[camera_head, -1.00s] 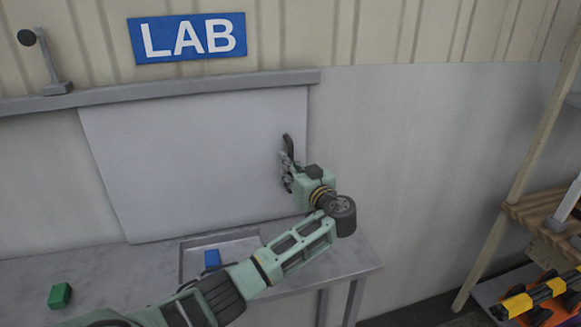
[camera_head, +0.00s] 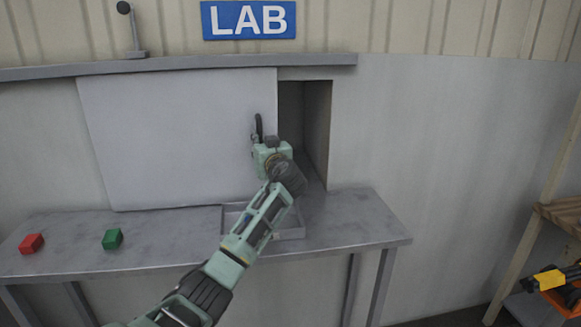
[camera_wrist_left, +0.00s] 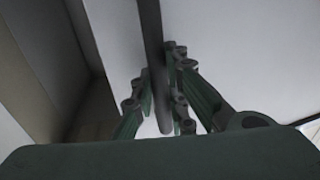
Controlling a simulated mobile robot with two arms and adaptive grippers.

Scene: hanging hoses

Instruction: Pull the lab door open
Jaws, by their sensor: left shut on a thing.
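The lab door (camera_head: 170,140) is a pale grey sliding panel under a grey rail. It stands partly open to the left, with a dark gap (camera_head: 306,125) at its right edge. A dark upright handle (camera_head: 259,126) is near the door's right edge. My left gripper (camera_head: 257,140) is shut on this handle. In the left wrist view, the fingers (camera_wrist_left: 160,90) are on both sides of the dark bar (camera_wrist_left: 151,55), with the door panel (camera_wrist_left: 230,50) behind. My right gripper is not in view.
A blue LAB sign (camera_head: 248,20) is above the rail (camera_head: 180,67). A grey table (camera_head: 350,219) below holds a red block (camera_head: 31,243), a green block (camera_head: 112,239) and a shallow tray (camera_head: 290,233), partly behind my arm. A wooden shelf (camera_head: 560,212) stands at the right.

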